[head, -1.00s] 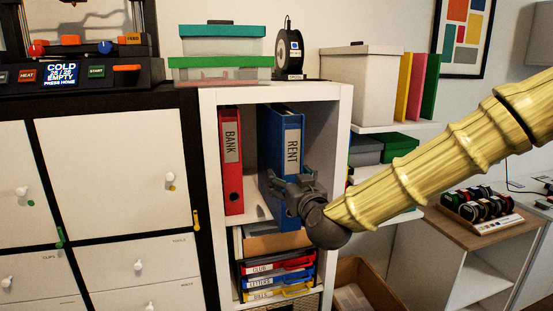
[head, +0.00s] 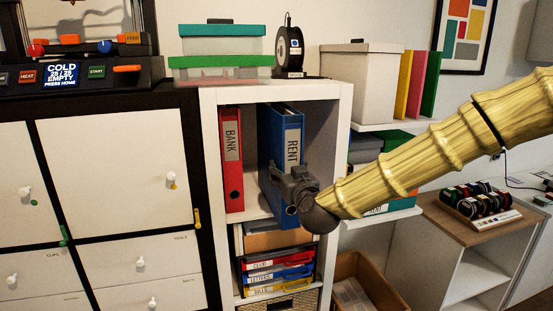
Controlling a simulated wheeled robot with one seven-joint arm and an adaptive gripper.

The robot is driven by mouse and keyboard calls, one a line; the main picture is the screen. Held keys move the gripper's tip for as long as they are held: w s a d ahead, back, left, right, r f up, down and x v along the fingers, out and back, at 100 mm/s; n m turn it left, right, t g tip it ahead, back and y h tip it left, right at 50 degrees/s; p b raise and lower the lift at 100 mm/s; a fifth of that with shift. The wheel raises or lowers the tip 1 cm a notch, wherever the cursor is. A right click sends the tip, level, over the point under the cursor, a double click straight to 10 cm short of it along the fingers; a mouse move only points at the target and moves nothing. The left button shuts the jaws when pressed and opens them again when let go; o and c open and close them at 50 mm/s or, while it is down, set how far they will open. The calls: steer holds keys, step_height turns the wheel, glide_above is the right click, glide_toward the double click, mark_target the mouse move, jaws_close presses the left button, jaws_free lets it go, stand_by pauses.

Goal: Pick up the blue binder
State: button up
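The blue binder (head: 283,140), labelled RENT, stands upright in the upper compartment of the white shelf (head: 345,130). Its spine faces out. My gripper (head: 286,190) is at the lower part of the blue binder's spine, and its dark body covers the spine's lower right. I cannot tell whether the fingers are open or closed on the binder. A red binder (head: 231,160), labelled BANK, stands upright to the left, with a gap between the two.
Below are a brown box and stacked trays (head: 278,275). A cardboard box (head: 365,285) sits on the floor at right. Green and clear boxes (head: 222,52) and a black spool (head: 288,48) stand on top of the shelf. A white box (head: 362,70) is at right.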

steer(key=shift+r, duration=0.1)
steer(key=c, duration=0.5)
steer(key=shift+r, duration=0.1)
